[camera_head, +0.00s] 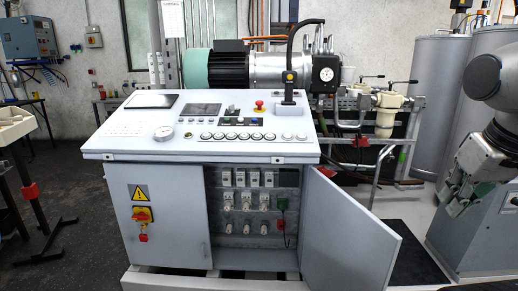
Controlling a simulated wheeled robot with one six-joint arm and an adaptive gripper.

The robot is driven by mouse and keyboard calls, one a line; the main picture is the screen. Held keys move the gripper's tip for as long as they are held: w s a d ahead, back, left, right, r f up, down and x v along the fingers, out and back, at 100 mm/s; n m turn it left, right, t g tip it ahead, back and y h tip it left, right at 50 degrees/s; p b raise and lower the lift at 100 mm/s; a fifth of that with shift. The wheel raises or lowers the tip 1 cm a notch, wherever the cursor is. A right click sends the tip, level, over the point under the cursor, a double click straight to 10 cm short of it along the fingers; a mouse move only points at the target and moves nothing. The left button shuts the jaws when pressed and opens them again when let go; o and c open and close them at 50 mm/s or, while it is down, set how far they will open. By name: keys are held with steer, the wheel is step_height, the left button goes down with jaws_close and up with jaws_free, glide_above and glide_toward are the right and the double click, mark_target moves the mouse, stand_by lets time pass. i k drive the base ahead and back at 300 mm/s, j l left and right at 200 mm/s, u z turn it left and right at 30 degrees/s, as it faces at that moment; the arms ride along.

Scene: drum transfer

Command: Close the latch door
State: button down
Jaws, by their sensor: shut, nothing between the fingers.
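The latch door (345,237) is a light grey panel at the lower right of the white control cabinet (157,221). It stands swung open to the right. The left half of the cabinet front is closed. My gripper (456,209) is at the right edge of the picture, to the right of the door and apart from it. It is shut and empty. No latch is clear on the door's visible face.
The sloped console top (120,148) juts out above the door. A dark mat (408,250) lies on the floor between the door and a grey base at right.

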mark_target(345, 248)
steer(key=l+u, duration=0.15)
steer(key=u, duration=0.35)
steer(key=l+u, duration=0.25)
steer(key=l, duration=0.15)
steer(key=k+l+u, duration=0.25)
steer(key=l, duration=0.15)
steer(key=l+u, duration=0.2)
steer(key=l, duration=0.2)
steer(key=k+l, duration=0.15)
steer(key=l, duration=0.25)
steer(key=k+l, duration=0.1)
steer(key=l, duration=0.3)
steer(key=k+l+u, duration=0.1)
steer(key=l, duration=0.25)
steer(key=k+l, duration=0.2)
steer(key=l, duration=0.2)
steer(key=k+l+u, duration=0.1)
steer(key=l, duration=0.3)
steer(key=k+l, duration=0.25)
steer(key=l, duration=0.1)
